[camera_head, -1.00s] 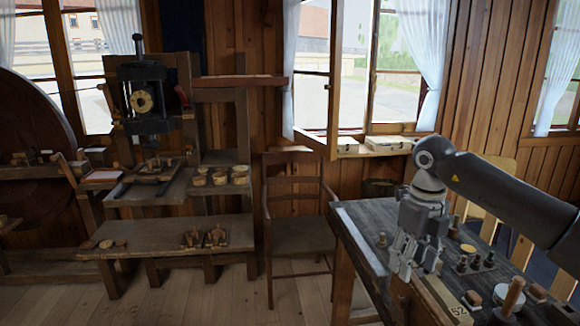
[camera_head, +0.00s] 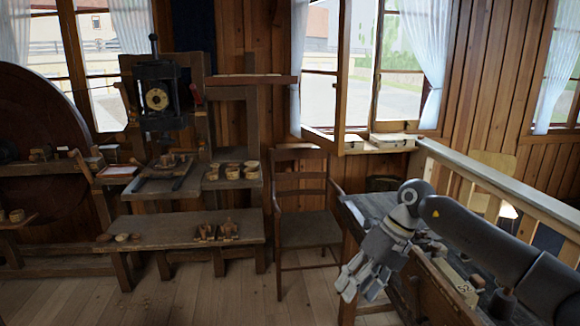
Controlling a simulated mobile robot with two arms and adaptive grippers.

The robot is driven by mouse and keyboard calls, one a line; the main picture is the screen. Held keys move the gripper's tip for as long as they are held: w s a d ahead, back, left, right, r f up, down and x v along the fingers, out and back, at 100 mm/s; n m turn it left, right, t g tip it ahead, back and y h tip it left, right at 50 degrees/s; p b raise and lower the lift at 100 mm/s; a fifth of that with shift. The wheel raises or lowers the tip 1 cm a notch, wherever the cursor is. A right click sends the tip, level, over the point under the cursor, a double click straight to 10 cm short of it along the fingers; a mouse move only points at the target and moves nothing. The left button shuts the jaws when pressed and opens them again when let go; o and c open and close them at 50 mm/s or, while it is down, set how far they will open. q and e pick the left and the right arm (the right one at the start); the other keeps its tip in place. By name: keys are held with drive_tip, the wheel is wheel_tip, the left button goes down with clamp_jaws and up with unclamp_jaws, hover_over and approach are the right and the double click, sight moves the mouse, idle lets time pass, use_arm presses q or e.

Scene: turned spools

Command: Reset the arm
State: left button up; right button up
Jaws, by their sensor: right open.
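My right gripper (camera_head: 362,276) shows in the head view, its arm coming in from the right edge. It is open and empty, pointing down and to the left. It hangs in front of the left end of the dark workbench (camera_head: 376,204), over the floor side of the bench edge. The forearm crosses in front of the bench and hides much of its top. My left gripper is not in view.
A wooden chair (camera_head: 303,232) stands left of the bench. A low bench (camera_head: 172,231) with spools and wooden discs stands further left, below a black press (camera_head: 158,97). A pale railing (camera_head: 480,173) runs behind my right arm. Open floor (camera_head: 235,298) lies in front.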

drive_tip(key=w+a+f+m+t+y, duration=0.4)
drive_tip(key=a+f+m+t+y, duration=0.2)
drive_tip(key=a+f+m+y, duration=0.55)
drive_tip(key=s+d+f+m+t+h, duration=0.25)
drive_tip(key=d+f+m, duration=0.2)
drive_tip(key=f, duration=0.45)
drive_tip(key=s+d+f+m+t+h, duration=0.2)
drive_tip(key=d+f+m+h, duration=0.15)
drive_tip(key=f+m, duration=0.4)
drive_tip(key=s+d+f+m+t+h, duration=0.2)
drive_tip(key=d+f+m+h, duration=0.15)
drive_tip(key=f, duration=0.75)
drive_tip(key=s+d+f+m+g+h, duration=0.2)
drive_tip(key=s+d+f+m+h, duration=0.15)
drive_tip(key=s+f, duration=0.75)
drive_tip(key=s+d+f+m+g+h, duration=0.2)
drive_tip(key=s+d+f+m+g, duration=0.15)
drive_tip(key=s+f, duration=0.65)
drive_tip(key=s+d+f+m+g+h, duration=0.1)
drive_tip(key=s+f+m+g, duration=0.1)
drive_tip(key=s, duration=1.2)
drive_tip(key=s+f+m+g, duration=0.2)
drive_tip(key=s+f+g, duration=0.1)
drive_tip(key=s, duration=1.1)
drive_tip(key=shift+s+d+h, duration=0.35)
